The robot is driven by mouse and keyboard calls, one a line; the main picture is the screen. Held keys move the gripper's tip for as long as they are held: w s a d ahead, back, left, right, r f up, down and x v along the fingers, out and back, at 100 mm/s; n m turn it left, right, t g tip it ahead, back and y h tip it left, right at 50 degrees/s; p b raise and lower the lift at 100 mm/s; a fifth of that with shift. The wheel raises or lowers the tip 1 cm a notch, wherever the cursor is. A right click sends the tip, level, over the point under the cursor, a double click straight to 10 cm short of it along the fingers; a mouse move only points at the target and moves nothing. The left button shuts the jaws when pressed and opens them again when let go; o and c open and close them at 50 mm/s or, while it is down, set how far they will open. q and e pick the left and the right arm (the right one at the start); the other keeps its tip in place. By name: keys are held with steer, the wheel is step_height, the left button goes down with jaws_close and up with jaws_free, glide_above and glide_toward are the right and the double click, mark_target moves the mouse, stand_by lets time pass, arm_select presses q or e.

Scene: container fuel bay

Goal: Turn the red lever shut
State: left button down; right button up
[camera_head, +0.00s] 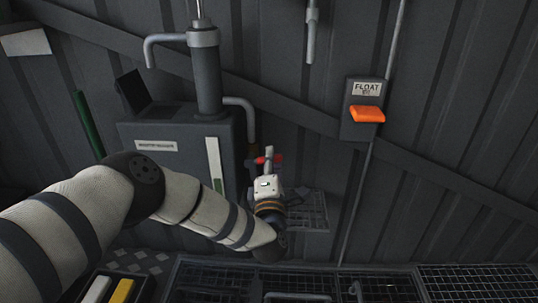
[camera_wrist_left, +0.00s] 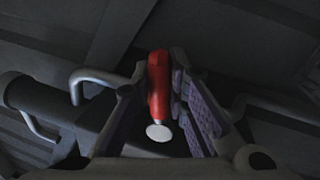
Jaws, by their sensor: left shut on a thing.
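The red lever (camera_wrist_left: 157,84) stands between the two fingers of my left gripper (camera_wrist_left: 160,72) in the left wrist view, with a pale round end below it. The gripper is shut on it. In the head view my left gripper (camera_head: 268,163) is at the right side of the grey tank unit, and small red parts of the lever (camera_head: 277,158) show beside the fingers. Most of the lever is hidden there by the gripper. My right gripper is in neither view.
The grey tank (camera_head: 165,134) with a pump and bent pipes stands left of the lever. An orange switch under a FLOAT label (camera_head: 366,88) is on the corrugated wall at right. A wire basket (camera_head: 311,212) is close to my gripper. Mesh grating (camera_head: 478,278) runs along the bottom.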

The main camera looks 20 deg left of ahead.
arm_select(q)
steer(key=shift+f+m+h, duration=0.25)
steer(key=shift+f+m, duration=0.15)
steer(key=shift+m, duration=0.4)
steer(key=shift+f+m+h, duration=0.25)
steer(key=shift+f+m, duration=0.1)
steer(key=shift+m, duration=0.45)
steer(key=shift+f, duration=0.1)
steer(key=c, duration=1.8)
jaws_free()
steer(key=shift+s, duration=0.15)
steer(key=v, duration=1.1)
steer(key=shift+s+f, duration=0.2)
steer(key=shift+s, duration=0.2)
